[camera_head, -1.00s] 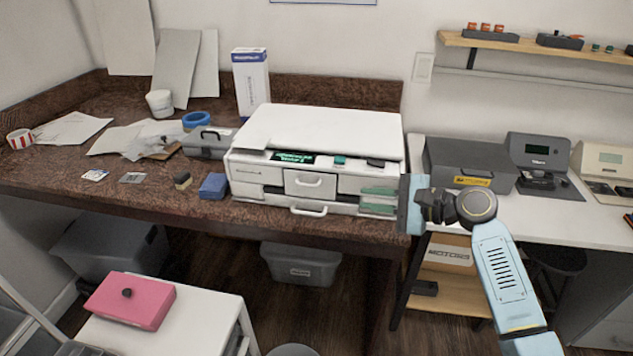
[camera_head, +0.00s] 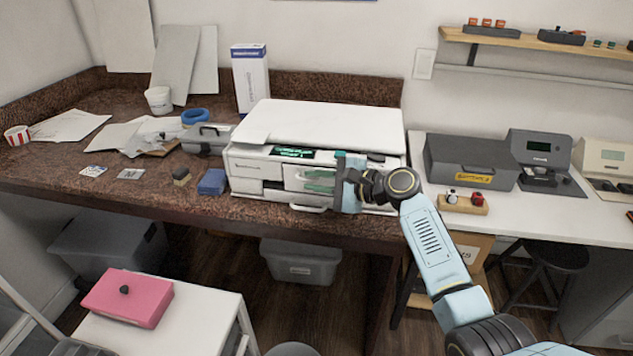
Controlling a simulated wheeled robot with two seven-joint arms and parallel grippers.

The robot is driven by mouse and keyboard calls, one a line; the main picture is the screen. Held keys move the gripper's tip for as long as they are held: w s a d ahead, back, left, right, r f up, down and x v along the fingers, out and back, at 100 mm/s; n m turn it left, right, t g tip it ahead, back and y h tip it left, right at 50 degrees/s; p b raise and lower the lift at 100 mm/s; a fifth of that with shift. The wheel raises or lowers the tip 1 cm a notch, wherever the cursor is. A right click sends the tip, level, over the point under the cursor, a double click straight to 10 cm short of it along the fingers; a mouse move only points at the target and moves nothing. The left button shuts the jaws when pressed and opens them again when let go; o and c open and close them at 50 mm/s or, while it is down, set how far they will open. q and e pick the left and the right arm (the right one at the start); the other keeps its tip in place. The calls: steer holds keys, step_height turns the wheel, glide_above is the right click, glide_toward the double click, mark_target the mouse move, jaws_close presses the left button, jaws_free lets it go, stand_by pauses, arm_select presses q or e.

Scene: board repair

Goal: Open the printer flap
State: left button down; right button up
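The white printer (camera_head: 335,123) stands on the brown worktop with a small lit display on its front. Its flap (camera_head: 291,178) is the panel below the display, and it looks closed. A lower handle (camera_head: 308,208) shows beneath. My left gripper is not in view.
A blue block (camera_head: 212,182) and a grey toolbox (camera_head: 207,139) sit left of the printer. A dark grey case (camera_head: 470,161) and a small wooden holder (camera_head: 463,204) are on the white bench at right. My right arm crosses in front of that bench.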

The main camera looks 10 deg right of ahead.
mark_target(315, 198)
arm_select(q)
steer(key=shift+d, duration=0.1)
arm_select(e)
steer(key=shift+c, duration=0.3)
jaws_close()
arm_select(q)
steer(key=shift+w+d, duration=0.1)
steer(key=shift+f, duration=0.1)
arm_select(e)
steer(key=shift+f, duration=0.1)
